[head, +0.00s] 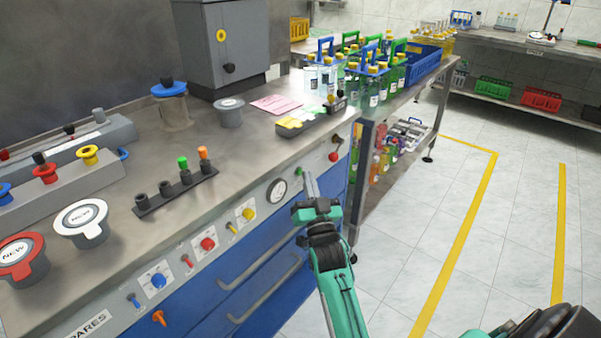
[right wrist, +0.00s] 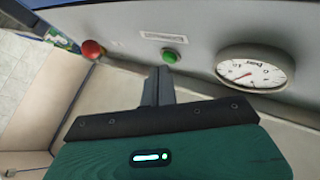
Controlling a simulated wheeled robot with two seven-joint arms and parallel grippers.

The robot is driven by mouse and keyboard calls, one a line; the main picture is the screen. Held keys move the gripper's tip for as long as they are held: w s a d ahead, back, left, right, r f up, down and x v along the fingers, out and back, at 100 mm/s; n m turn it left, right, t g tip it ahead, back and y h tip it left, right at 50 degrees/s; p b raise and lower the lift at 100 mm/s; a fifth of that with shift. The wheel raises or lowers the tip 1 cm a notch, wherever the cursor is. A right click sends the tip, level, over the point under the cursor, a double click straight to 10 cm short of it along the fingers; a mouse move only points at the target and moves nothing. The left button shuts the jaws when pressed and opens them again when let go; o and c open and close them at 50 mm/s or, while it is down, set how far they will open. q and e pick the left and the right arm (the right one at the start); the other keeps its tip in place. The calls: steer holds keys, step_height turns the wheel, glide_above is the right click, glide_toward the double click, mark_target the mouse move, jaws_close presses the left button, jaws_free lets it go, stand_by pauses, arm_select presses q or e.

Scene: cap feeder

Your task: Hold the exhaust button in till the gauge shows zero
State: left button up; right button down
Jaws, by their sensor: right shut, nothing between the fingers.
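The round white gauge (head: 276,190) sits on the grey front panel of the bench. It shows larger in the right wrist view (right wrist: 257,72), with a red needle; its reading is too small to tell. A green button (right wrist: 171,56) is on the same panel, left of the gauge there, under a small label I cannot read. My right gripper (head: 309,177) is shut and empty. Its fingertips (right wrist: 160,72) are close to the green button; I cannot tell whether they touch it. My left gripper is out of view.
A red mushroom button (right wrist: 93,49) is beside the green one; it also shows in the head view (head: 333,156). Coloured knobs and drawer handles line the blue bench front. Bottle carriers and a blue crate (head: 424,62) stand behind. The floor to the right is clear.

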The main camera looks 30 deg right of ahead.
steer(key=shift+w+a, duration=0.15)
steer(key=shift+w, duration=0.25)
stand_by(2.1)
steer(key=shift+s, duration=0.1)
steer(key=shift+s+d+p, duration=0.3)
steer(key=shift+s+p, duration=0.2)
steer(key=shift+s, duration=0.15)
steer(key=shift+s, duration=0.1)
steer(key=s, duration=0.1)
steer(key=s+d+p, duration=0.1)
steer(key=s, duration=0.1)
steer(key=s+d+p, duration=0.1)
steer(key=shift+s, duration=0.25)
steer(key=shift+f, duration=0.1)
stand_by(0.4)
